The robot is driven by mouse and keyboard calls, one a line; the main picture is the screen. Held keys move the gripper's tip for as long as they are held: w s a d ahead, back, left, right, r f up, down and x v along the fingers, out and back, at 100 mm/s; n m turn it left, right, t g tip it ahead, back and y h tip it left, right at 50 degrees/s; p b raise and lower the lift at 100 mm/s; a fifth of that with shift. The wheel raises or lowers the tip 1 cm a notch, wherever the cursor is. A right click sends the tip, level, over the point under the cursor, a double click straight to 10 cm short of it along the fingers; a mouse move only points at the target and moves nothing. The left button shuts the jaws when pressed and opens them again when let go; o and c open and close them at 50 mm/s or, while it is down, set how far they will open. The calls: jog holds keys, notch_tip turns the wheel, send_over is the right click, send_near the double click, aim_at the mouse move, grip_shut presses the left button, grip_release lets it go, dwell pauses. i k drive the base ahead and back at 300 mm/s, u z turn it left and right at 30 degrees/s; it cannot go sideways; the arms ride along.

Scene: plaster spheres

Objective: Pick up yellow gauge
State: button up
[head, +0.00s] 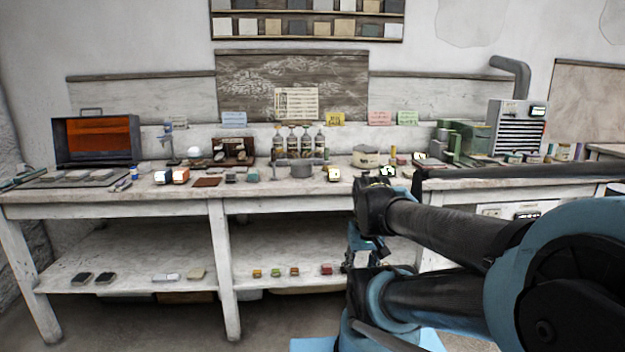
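A small yellow item with a pale face (333,174), which looks like the yellow gauge, sits on the bench top near its front edge, right of a grey round pot. It is too small to read clearly. My arm reaches in from the right, and its end with my gripper (358,262) hangs low in front of the bench, below and right of the yellow item and apart from it. My gripper's fingers are small and partly hidden by my own arm links, so their opening does not show.
The long white bench (130,211) is crowded with small items. An orange-fronted box (97,139) stands at its left end, and a green machine (468,142) stands at the right. The lower shelf (130,262) holds several small blocks. My arm covers the bench's right part.

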aim_at(333, 170)
jog(key=z, duration=0.55)
jog(key=k, duration=1.2)
jog(key=u, duration=0.15)
jog(key=i, duration=1.8)
jog(key=z, duration=0.6)
